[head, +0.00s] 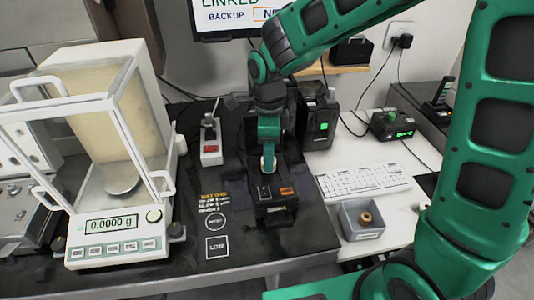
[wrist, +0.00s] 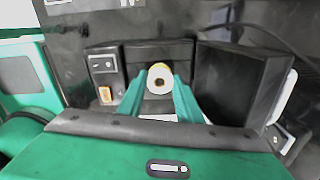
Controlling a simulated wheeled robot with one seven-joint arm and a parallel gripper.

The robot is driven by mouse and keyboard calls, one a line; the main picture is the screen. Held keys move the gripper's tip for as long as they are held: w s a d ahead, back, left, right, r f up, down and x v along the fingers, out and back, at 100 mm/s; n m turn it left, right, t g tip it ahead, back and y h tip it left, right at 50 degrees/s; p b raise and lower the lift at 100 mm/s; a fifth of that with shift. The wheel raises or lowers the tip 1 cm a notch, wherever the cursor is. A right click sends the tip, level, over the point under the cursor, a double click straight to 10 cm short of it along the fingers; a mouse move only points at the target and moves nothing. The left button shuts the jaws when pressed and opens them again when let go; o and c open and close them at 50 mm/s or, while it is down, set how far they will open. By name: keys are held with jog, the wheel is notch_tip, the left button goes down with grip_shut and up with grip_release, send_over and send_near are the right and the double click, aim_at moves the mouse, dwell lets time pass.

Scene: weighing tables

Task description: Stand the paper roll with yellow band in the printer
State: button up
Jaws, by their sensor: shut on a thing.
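Whether the roll touches the printer cannot be told.
A balance (head: 118,245) reading 0.0000 g stands left. A small device with a red display (head: 211,150) stands behind the printer's left side. To the right are a white keyboard (head: 362,181) and a grey bin (head: 348,226) with a brown ring-shaped thing inside.

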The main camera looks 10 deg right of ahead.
jog(key=shift+f, duration=0.45)
jog(key=o, duration=1.7)
jog(key=shift+r, duration=0.1)
jog(key=shift+r, duration=3.65)
